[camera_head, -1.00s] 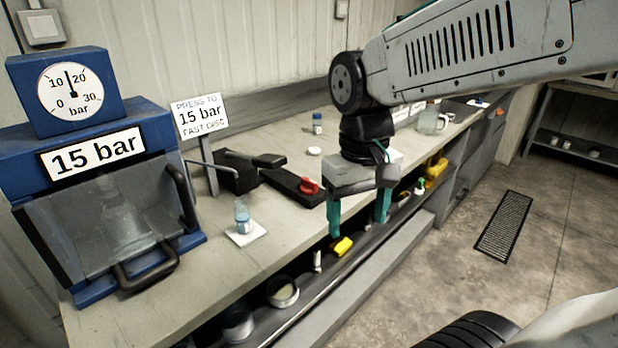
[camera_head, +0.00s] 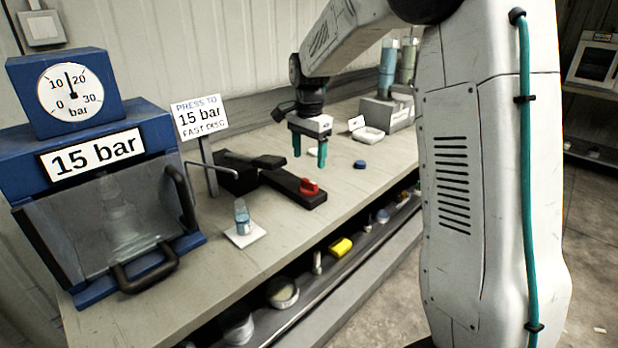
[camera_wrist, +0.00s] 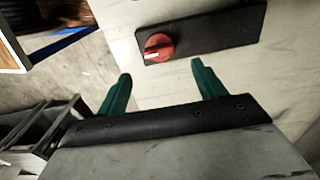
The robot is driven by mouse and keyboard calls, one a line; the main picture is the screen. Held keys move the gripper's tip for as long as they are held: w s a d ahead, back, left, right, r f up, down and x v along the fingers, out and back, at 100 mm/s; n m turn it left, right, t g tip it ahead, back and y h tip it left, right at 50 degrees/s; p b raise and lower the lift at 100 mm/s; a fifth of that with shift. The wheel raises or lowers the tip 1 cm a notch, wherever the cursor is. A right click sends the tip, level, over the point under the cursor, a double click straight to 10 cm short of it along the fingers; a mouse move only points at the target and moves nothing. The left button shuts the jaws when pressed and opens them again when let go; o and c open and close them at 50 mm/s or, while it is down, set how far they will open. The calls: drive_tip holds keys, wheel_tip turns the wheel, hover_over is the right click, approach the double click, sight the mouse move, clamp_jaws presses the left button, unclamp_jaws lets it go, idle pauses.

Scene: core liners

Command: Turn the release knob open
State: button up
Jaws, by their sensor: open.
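The red release knob (camera_head: 309,187) sits on the near right end of a black block (camera_head: 284,184) on the bench. In the wrist view the knob (camera_wrist: 159,47) has a white mark and lies beyond my fingertips, roughly between them in the picture. My gripper (camera_head: 310,154) is open and empty, with teal fingers pointing down above the bench, behind the knob in the head view. It also shows in the wrist view (camera_wrist: 161,72), apart from the knob. The blue press (camera_head: 100,190) at left has a gauge (camera_head: 70,91) with its needle near 15.
A small bottle (camera_head: 242,217) stands on a white pad left of the knob. A sign (camera_head: 199,117) on a post and a black hand pump (camera_head: 238,170) stand nearby. A blue cap (camera_head: 360,164) lies to the right. The bench front around the knob is clear.

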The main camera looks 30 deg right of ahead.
sight(309, 180)
wheel_tip(309, 180, down, 7)
drive_tip(key=shift+f, duration=0.2)
idle(0.3)
drive_tip(key=c, duration=1)
